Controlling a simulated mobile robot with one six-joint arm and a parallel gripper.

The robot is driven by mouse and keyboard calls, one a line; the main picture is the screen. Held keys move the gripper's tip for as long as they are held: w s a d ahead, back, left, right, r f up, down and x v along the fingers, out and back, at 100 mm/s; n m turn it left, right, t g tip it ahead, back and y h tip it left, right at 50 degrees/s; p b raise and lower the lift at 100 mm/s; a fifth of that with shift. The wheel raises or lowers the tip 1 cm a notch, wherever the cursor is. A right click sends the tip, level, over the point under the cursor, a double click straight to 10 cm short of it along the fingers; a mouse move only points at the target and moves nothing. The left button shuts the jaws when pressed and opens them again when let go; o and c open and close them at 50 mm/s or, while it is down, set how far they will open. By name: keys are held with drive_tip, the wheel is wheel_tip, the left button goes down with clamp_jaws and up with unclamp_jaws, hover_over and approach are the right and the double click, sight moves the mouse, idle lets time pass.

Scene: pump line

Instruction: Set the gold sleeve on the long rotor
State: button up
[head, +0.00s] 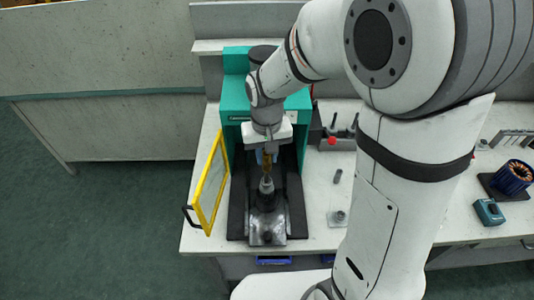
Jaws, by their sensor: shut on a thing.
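My gripper (266,150) points down in front of the teal machine and is shut on the gold sleeve (266,160), which shows as a small brownish-gold piece between the fingers. Directly below it, a grey metal piece that looks like the long rotor (266,184) stands upright on a metal fixture (267,222). The sleeve appears in line with the rotor's top. From this high view I cannot tell whether they touch or a gap is left. The fingers hide part of the sleeve.
The teal machine (236,98) has its yellow-framed door (210,183) swung open at the left. A dark tool holder (338,137), a small grey cylinder (337,176), a copper-wound stator (513,177) and a teal box (489,212) are on the bench to the right.

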sight(266, 168)
drive_tip(key=shift+f+b, duration=0.6)
drive_tip(key=shift+f, duration=0.05)
idle(1.0)
drive_tip(key=shift+f+b, duration=1.8)
drive_tip(key=shift+f, duration=0.45)
drive_tip(key=shift+r, duration=0.1)
drive_tip(key=o, duration=1.1)
drive_tip(key=shift+r, duration=0.1)
drive_tip(key=shift+r+p, duration=2.3)
drive_tip(key=shift+r, duration=0.7)
